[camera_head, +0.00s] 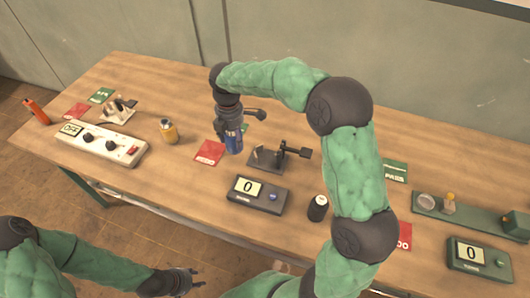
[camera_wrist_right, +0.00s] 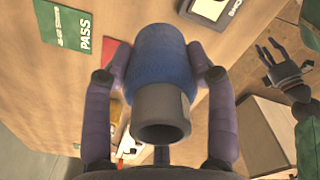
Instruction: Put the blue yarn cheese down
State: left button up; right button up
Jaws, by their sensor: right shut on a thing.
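The blue yarn cheese (camera_wrist_right: 160,60) is a blue-wound cone or spool with a grey tube end, in the right wrist view. My right gripper (camera_wrist_right: 163,78) is shut on it, one finger on each side. In the head view the blue yarn cheese (camera_head: 235,143) stands roughly upright below my right gripper (camera_head: 230,120), just right of a red card (camera_head: 209,152). I cannot tell whether its lower end touches the table (camera_head: 200,190). My left gripper (camera_head: 187,280) is open and empty, in front of the table's near edge; it also shows in the right wrist view (camera_wrist_right: 280,62).
A black stand (camera_head: 268,158) is close right of the yarn cheese. A display box (camera_head: 257,195) and black cylinder (camera_head: 317,208) stand nearer. A yellow spool (camera_head: 168,130) and white control box (camera_head: 102,144) are left.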

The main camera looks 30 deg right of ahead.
jog(key=shift+s+d+f+b, duration=0.2)
jog(key=shift+d+f+b, duration=0.9)
jog(key=shift+d+f, duration=1.85)
jog(key=shift+s+d+f+b, duration=0.15)
jog(key=shift+d+f+b, duration=0.95)
jog(key=shift+d+f, duration=1.8)
jog(key=shift+a+f, duration=0.1)
jog(key=shift+f, duration=0.05)
jog(key=shift+f, duration=0.15)
jog(key=o, duration=1.3)
jog(key=shift+o, duration=0.2)
notch_tip(320, 180, up, 12)
jog(key=p, duration=0.3)
jog(key=shift+r, duration=0.2)
